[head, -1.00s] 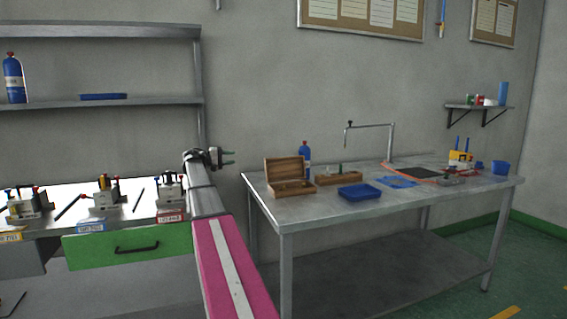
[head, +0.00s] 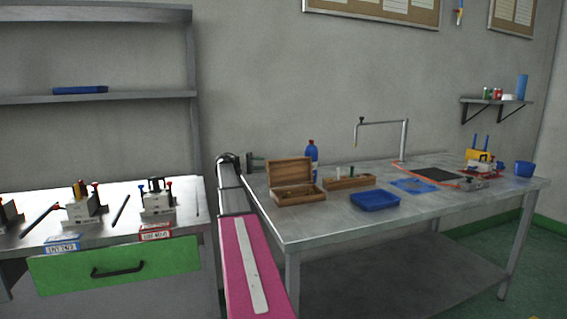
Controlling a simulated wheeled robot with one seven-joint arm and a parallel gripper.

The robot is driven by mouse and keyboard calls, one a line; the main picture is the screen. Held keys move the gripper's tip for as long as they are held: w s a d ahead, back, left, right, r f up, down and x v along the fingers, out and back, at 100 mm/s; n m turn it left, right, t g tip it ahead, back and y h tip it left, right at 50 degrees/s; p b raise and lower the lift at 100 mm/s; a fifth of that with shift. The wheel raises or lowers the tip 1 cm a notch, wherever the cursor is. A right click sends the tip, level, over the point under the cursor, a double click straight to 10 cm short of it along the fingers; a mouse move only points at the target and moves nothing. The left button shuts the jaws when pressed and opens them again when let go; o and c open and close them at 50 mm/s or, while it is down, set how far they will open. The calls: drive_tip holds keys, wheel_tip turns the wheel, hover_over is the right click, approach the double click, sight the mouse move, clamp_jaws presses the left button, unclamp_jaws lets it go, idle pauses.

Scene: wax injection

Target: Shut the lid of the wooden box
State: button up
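The wooden box (head: 299,199) stands on the near left part of the metal table. Its lid (head: 289,172) is raised, standing nearly upright at the back, and small yellowish things show inside. My gripper (head: 257,161) is at the end of my outstretched arm, left of the box and apart from it. Its two dark fingers point right and appear spread with nothing between them.
A blue tray (head: 375,201), a wooden block with tools (head: 348,183) and a blue bottle (head: 312,160) stand near the box. A thin metal stand (head: 404,140) rises behind. At left is a workbench with a green drawer (head: 118,267).

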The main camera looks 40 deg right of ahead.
sight(283, 163)
drive_tip(key=x, duration=1)
drive_tip(key=shift+s+d, duration=0.2)
clamp_jaws()
